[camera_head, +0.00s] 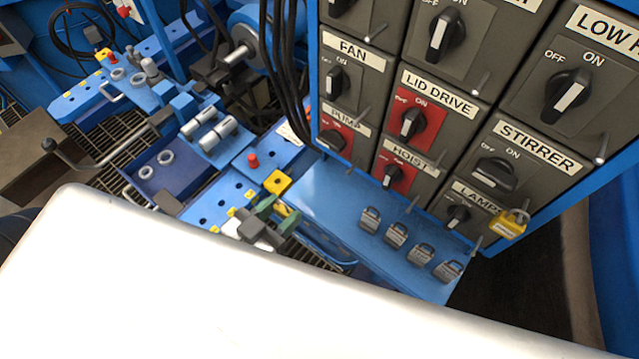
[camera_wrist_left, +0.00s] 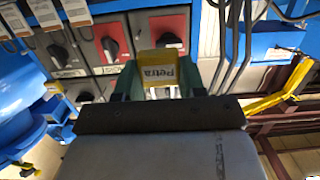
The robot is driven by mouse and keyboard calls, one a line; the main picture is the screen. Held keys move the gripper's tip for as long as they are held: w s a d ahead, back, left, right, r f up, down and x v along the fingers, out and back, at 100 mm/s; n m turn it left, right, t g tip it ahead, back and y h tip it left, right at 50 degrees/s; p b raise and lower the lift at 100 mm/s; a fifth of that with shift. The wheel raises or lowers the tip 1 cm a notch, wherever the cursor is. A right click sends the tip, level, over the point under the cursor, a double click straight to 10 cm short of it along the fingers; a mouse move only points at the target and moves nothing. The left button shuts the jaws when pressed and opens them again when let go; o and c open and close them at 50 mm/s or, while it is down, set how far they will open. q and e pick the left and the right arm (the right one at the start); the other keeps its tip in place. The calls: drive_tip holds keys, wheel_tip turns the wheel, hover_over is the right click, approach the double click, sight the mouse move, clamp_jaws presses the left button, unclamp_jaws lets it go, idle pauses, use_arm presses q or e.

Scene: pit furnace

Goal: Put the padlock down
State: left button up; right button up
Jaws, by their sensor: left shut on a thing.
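My left gripper (camera_head: 275,215) shows low in the middle of the head view, with its green fingers close to the left end of a blue shelf (camera_head: 325,197). In the left wrist view, the gripper (camera_wrist_left: 159,82) is shut on a yellow padlock (camera_wrist_left: 158,69) marked "Petra". The padlock sits between the green fingers, and its shackle is hard to make out. In the head view only a small bit of yellow shows between the fingers. My right gripper is in neither view.
Several grey padlocks (camera_head: 395,236) stand in a row on the shelf's right part; its left part is clear. Another yellow padlock (camera_head: 508,224) hangs by the LAMPS switch (camera_head: 459,214). The switch panel (camera_head: 437,75) rises behind the shelf. Dark cables (camera_head: 283,60) hang left of it.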

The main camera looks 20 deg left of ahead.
use_arm(q)
hover_over(320, 196)
wheel_tip(320, 196, down, 2)
drive_tip(key=shift+s+a+f, duration=0.1)
drive_tip(key=shift+f, duration=0.1)
drive_tip(key=shift+s+f, duration=0.1)
drive_tip(key=shift+f, duration=0.45)
wheel_tip(320, 196, down, 3)
drive_tip(key=shift+f, duration=0.15)
drive_tip(key=shift+w+f, duration=0.1)
drive_tip(key=shift+w, duration=0.1)
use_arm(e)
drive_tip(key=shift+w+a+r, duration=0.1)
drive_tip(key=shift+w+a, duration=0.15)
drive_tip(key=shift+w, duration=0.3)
use_arm(q)
drive_tip(key=shift+f, duration=0.2)
drive_tip(key=o, duration=1)
